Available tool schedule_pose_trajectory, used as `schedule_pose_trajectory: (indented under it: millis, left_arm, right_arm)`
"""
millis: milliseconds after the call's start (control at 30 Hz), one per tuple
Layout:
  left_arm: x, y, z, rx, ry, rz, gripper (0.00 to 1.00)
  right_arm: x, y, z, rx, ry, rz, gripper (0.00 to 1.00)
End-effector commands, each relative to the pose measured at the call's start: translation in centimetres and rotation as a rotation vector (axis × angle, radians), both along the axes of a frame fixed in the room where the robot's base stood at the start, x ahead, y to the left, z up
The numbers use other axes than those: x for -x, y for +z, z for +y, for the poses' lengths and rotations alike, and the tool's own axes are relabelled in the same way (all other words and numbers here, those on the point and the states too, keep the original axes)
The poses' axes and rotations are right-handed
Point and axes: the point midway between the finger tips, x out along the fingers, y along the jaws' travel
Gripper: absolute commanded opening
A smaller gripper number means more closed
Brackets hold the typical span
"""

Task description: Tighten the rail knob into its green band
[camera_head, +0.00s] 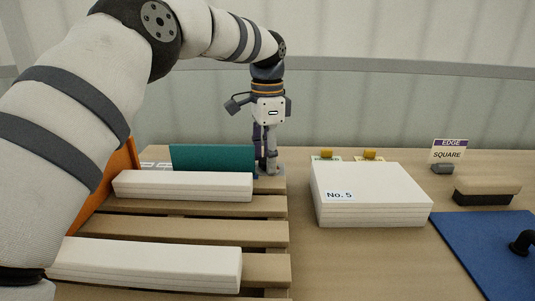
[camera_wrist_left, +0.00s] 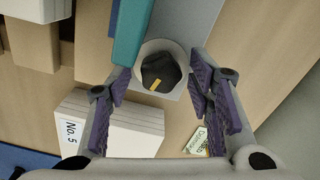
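The rail knob (camera_wrist_left: 162,72) is black with a yellow pointer line, on a round pale base on a grey plate, seen in the left wrist view. The pointer line points down and left in that view. No green band can be made out around the knob. My left gripper (camera_head: 267,165) points down at the far right corner of the slatted rack in the head view, where its fingers hide the knob. In the left wrist view its purple-padded fingers (camera_wrist_left: 161,80) are spread on either side of the knob, with gaps showing. My right gripper is in no view.
A teal board (camera_head: 212,158) stands right beside the left gripper. White bars (camera_head: 182,186) lie on the wooden slats (camera_head: 190,229). A white stack labelled No. 5 (camera_head: 370,190) is to the right. A blue mat (camera_head: 480,245) and a brush-like block (camera_head: 486,192) lie farther right.

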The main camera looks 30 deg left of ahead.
Motion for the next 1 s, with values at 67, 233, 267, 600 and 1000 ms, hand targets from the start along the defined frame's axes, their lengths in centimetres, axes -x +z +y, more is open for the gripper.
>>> schedule_pose_trajectory:
  millis: [67,233,267,600,1000]
  left_arm:
    - [0.0,0.1,0.0,0.001,0.0,-0.002,0.53]
    - [-0.1,0.2,0.0,0.001,0.001,-0.006,0.53]
    - [-0.1,0.3,0.0,0.001,0.001,-0.006,0.53]
    - [-0.2,6.4,0.0,-0.001,0.001,-0.008,0.53]
    - [-0.1,7.7,-0.1,0.0,0.007,-0.004,0.53]
  right_arm:
    - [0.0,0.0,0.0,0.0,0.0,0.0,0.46]
    - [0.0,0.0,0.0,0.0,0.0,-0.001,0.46]
    - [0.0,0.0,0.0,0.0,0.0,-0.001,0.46]
    - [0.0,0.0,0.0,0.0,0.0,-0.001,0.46]
    - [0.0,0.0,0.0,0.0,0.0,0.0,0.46]
